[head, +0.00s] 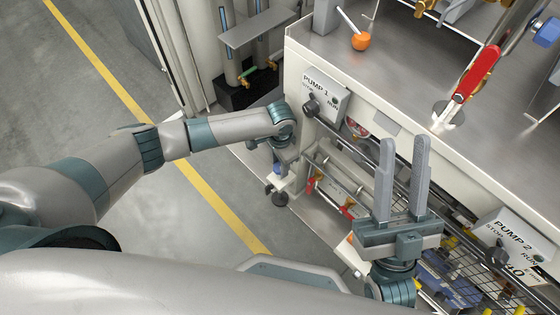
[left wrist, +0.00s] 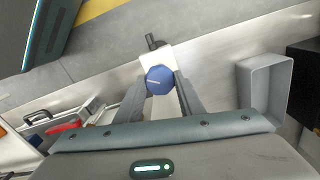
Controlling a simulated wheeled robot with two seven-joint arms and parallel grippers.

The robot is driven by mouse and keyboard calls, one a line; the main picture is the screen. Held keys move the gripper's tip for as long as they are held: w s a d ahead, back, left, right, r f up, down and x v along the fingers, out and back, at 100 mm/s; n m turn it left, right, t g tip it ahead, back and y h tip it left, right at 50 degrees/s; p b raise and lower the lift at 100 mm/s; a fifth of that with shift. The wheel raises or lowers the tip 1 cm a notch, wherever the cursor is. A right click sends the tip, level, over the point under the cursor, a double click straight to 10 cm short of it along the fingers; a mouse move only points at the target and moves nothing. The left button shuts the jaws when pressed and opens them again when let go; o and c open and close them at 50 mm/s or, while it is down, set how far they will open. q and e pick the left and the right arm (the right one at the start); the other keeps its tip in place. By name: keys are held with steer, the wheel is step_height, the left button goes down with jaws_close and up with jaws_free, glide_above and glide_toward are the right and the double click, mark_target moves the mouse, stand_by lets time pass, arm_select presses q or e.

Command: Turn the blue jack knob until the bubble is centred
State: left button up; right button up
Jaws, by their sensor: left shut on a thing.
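The blue jack knob (left wrist: 159,81) is in the left wrist view, round, with a pale line across its top. It sits on a white foot bracket with a dark fitting beyond it. My left gripper (left wrist: 160,88) has one finger on each side of the knob and is shut on it. In the head view only a small bit of the blue knob (head: 277,168) shows below my left wrist, and the fingers are mostly hidden. My right gripper (head: 403,165) points up in front of the bench with its two grey fingers apart and nothing between them. I cannot make out the bubble.
The PUMP 1 switch box (head: 325,94) is just right of my left wrist. The PUMP 2 box (head: 513,241) is at the lower right. A wire basket (head: 455,262) and red-handled parts (head: 347,210) sit under the bench edge. The floor left of the yellow line is clear.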

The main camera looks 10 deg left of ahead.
arm_select(q)
steer(key=o, duration=1.2)
steer(key=shift+r, duration=0.15)
steer(key=shift+r+p, duration=0.85)
steer(key=shift+p, duration=0.4)
